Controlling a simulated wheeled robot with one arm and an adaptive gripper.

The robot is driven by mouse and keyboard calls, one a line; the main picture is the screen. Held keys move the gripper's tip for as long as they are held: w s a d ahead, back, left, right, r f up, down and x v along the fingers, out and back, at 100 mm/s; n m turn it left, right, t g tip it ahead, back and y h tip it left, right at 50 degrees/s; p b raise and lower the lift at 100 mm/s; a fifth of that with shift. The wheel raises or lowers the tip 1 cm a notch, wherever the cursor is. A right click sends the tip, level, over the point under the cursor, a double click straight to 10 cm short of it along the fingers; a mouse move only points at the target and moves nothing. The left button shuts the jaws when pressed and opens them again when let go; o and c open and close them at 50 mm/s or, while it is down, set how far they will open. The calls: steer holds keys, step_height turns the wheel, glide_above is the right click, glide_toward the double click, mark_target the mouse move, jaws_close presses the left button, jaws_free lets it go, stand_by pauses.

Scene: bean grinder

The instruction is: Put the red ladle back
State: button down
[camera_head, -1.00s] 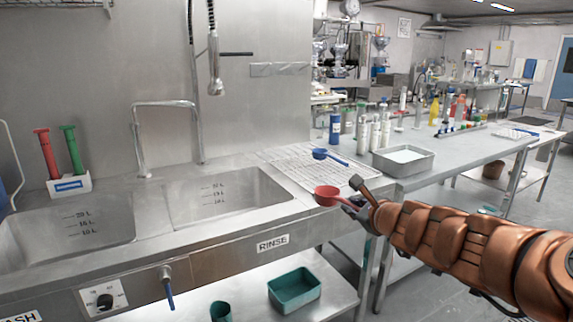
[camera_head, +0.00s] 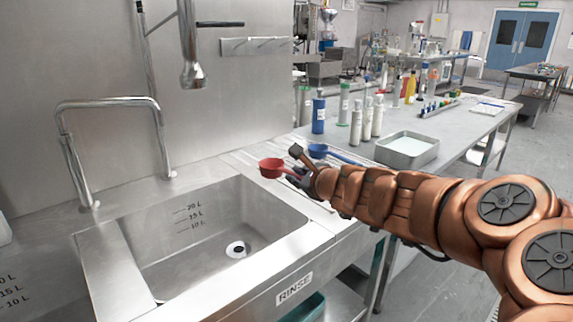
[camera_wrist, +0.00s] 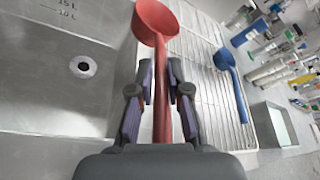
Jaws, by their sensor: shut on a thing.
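The red ladle (camera_head: 271,168) is in my gripper (camera_head: 305,178), its bowl pointing left toward the rinse sink. In the wrist view the ladle's bowl (camera_wrist: 155,20) is at the top and its handle runs down between the two fingers of my gripper (camera_wrist: 161,90), which are shut on it. The ladle is held above the right edge of the sink and the wire drying rack (camera_wrist: 205,75). A blue ladle (camera_head: 318,151) lies on the rack just behind my gripper; it also shows in the wrist view (camera_wrist: 224,60).
The rinse sink (camera_head: 150,235) is empty, with a tall faucet (camera_head: 110,103) behind it. Bottles (camera_head: 357,120) and a metal tray (camera_head: 407,146) stand on the counter to the right. A hanging spray nozzle (camera_head: 190,70) is above the sink.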

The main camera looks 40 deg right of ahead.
steer(key=w+d, duration=0.2)
steer(key=d, duration=0.2)
steer(key=w+d+f, duration=0.1)
steer(key=w+d, duration=0.2)
steer(key=d, duration=0.2)
steer(key=w+d, duration=0.2)
steer(key=d, duration=0.2)
steer(key=shift+w+d+f+p, duration=0.15)
steer(key=shift+d+f+p, duration=0.1)
steer(key=shift+p, duration=0.05)
steer(key=shift+w+d+f+b, duration=0.1)
steer(key=shift+f+b, duration=0.6)
steer(key=shift+f, duration=1.05)
steer(key=c, duration=1.1)
jaws_free()
steer(key=p+v, duration=0.1)
steer(key=v, duration=1.1)
steer(key=shift+p, duration=0.3)
